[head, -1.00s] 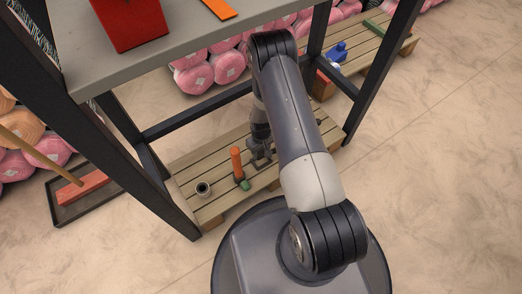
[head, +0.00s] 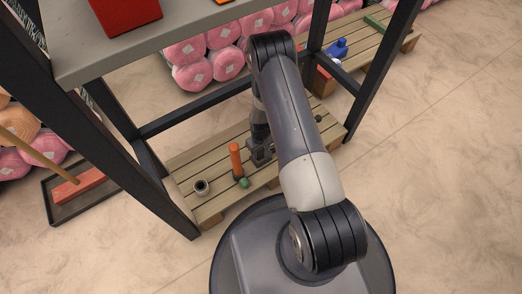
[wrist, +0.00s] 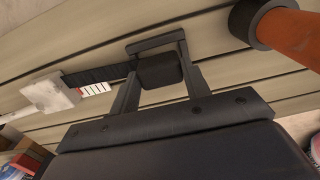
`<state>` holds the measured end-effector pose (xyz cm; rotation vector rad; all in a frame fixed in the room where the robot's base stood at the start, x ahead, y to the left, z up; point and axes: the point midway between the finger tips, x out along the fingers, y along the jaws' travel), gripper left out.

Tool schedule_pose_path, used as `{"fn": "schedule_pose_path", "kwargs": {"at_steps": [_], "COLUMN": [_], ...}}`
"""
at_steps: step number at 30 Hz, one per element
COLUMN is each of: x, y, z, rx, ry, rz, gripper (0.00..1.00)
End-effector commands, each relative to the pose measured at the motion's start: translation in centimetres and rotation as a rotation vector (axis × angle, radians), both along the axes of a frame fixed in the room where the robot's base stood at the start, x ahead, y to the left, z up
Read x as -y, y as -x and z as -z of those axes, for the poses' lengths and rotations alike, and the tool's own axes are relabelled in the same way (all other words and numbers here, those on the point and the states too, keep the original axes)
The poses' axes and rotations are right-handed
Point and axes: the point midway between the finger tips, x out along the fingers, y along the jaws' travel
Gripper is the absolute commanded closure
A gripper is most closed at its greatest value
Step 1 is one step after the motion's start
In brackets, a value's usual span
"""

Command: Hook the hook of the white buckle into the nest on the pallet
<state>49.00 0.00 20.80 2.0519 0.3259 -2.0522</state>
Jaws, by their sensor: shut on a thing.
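My gripper (wrist: 158,62) is just above the pallet (head: 205,208), which also shows its slats in the wrist view (wrist: 222,62). Its fingers are closed around a dark block (wrist: 160,72). A black ribbed strap (wrist: 98,75) runs left from beside the block to a white piece (wrist: 48,95), which looks like the white buckle. Whether strap and block are joined is unclear. In the head view my gripper (head: 259,152) is low over the slats, and my arm hides part of the area. I cannot make out the hook or the nest clearly.
An orange handle (head: 236,160) stands close left of my gripper, with a small green item (head: 243,182) and a dark ring-shaped cup (head: 201,187) nearby. Dark shelf legs (head: 150,190) rise beside the pallet. A blue item (head: 337,48) lies on another pallet behind.

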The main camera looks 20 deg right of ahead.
Motion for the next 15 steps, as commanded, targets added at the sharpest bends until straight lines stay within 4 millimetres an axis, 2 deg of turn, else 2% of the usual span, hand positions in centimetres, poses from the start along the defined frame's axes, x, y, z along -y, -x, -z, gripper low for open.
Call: {"fn": "schedule_pose_path", "kwargs": {"at_steps": [15], "x": [0.0], "y": [0.0], "z": [0.7], "rx": [0.0], "ry": [0.0], "rz": [0.0], "gripper": [0.78]}}
